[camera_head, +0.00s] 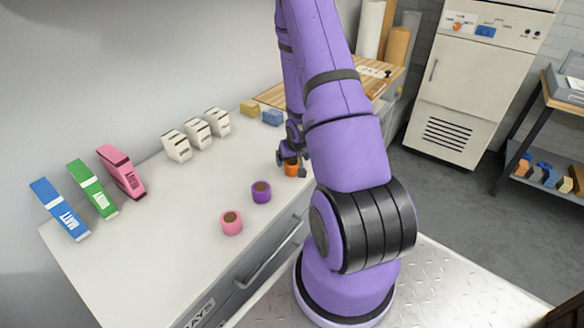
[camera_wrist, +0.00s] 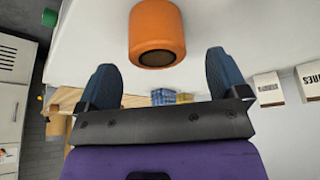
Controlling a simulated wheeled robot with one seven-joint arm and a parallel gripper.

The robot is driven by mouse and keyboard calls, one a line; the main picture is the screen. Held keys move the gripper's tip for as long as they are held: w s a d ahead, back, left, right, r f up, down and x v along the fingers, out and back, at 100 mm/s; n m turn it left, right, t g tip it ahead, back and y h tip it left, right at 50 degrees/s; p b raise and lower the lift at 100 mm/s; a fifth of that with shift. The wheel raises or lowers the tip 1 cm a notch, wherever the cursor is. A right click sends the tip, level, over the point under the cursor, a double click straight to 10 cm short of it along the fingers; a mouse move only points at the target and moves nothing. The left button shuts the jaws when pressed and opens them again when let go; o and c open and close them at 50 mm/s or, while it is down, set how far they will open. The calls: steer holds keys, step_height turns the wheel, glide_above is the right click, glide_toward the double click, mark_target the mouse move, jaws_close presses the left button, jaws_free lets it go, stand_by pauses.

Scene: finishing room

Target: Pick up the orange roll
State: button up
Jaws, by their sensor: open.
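The orange roll (camera_head: 291,168) stands on the white counter near its front edge, partly hidden by my gripper in the head view. In the wrist view the orange roll (camera_wrist: 157,35) is large, just beyond the fingertips and between their lines. My gripper (camera_wrist: 160,75) is open, with one dark blue finger on each side and nothing between them. In the head view my gripper (camera_head: 292,156) is at the roll, and its fingers are too small to make out clearly. I cannot tell from there whether they touch it.
A purple roll (camera_head: 261,192) and a pink roll (camera_head: 231,223) stand left of the orange roll on the counter (camera_head: 150,240). White boxes (camera_head: 198,133), a yellow block (camera_head: 250,107) and a blue block (camera_head: 272,117) stand behind. Blue, green and pink packs line the far left.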

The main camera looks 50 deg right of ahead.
mark_target(292, 162)
steer(key=shift+x, duration=2.55)
steer(key=shift+s+d, duration=0.1)
steer(key=c, duration=1)
